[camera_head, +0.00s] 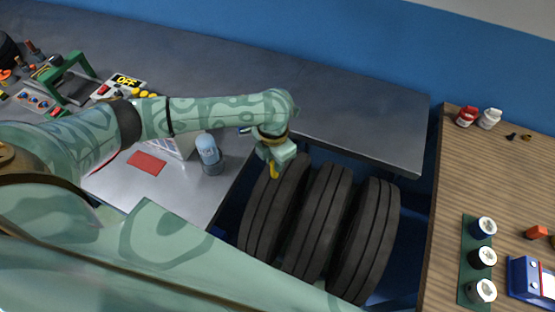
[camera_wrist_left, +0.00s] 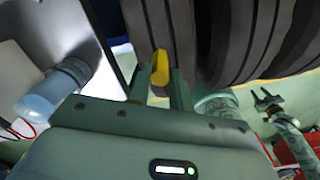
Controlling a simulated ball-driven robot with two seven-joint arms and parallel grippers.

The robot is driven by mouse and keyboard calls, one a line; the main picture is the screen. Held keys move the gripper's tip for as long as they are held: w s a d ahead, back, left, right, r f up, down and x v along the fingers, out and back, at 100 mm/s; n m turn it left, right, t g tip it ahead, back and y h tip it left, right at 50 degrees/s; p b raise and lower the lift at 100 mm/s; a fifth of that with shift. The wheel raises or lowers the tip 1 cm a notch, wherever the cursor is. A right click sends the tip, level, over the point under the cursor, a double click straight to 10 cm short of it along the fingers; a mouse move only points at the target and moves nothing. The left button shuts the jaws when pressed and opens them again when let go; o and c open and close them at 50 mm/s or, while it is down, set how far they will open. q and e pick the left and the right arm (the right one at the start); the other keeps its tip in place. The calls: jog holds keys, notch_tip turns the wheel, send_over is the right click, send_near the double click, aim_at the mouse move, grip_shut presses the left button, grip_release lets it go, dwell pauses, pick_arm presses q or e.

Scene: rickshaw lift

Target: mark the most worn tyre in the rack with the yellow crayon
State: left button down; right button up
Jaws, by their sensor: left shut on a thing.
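Three black tyres stand side by side in the rack: the left tyre (camera_head: 268,222), the middle tyre (camera_head: 318,222) and the right tyre (camera_head: 368,240). All show lengthwise grooves; I cannot tell which is most worn. My left gripper (camera_head: 275,157) is shut on the yellow crayon (camera_head: 274,171), at the upper left of the left tyre. In the left wrist view the crayon (camera_wrist_left: 160,66) stands between the fingers, in front of a tyre's tread (camera_wrist_left: 172,30). I cannot tell if it touches. My right gripper (camera_wrist_left: 267,101) shows small at the right there, open and empty.
A grey metal bench (camera_head: 350,125) runs behind the tyres. A wooden table (camera_head: 450,220) with small jars and a blue device (camera_head: 530,282) stands at the right.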

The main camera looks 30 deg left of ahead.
pick_arm(q)
jog(key=shift+s+f, duration=0.1)
jog(key=shift+s, duration=0.05)
jog(key=shift+d+p, duration=0.45)
jog(key=shift+d, duration=0.6)
jog(key=shift+a, duration=0.25)
jog(key=shift+a+r+p, duration=0.2)
jog(key=shift+a+p, duration=0.2)
jog(key=shift+a, duration=0.6)
jog(key=shift+d, duration=0.15)
jog(key=shift+d+f+p, duration=0.1)
jog(key=shift+d+p, duration=0.2)
jog(key=shift+d, duration=0.15)
